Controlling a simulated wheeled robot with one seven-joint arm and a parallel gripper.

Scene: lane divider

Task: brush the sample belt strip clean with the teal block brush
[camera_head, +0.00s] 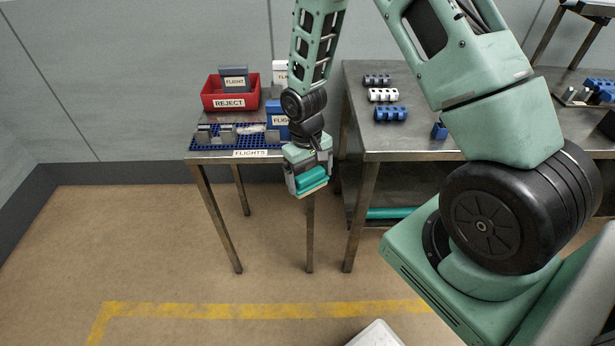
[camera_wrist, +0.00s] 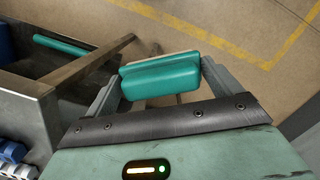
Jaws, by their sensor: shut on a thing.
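My gripper (camera_head: 307,172) is shut on the teal block brush (camera_head: 312,181). It holds the brush in the air in front of the left table, clear of the tabletop. In the wrist view the brush (camera_wrist: 160,78) lies crosswise between the two fingers, with a paler edge showing behind it. A blue gridded mat (camera_head: 203,147), which may be the sample belt strip, lies along the front of the left table with a FLIGHTS label at its front edge. It is left of my gripper. Grey pieces stand on it, and a pale patch shows among them.
A red REJECT bin (camera_head: 214,98) and a blue FLIGHT box (camera_head: 276,122) stand on the left table. The right table (camera_head: 357,94) carries grey, white and blue ribbed pieces. A teal bar (camera_head: 390,213) lies on its lower shelf. The floor in front is mostly clear.

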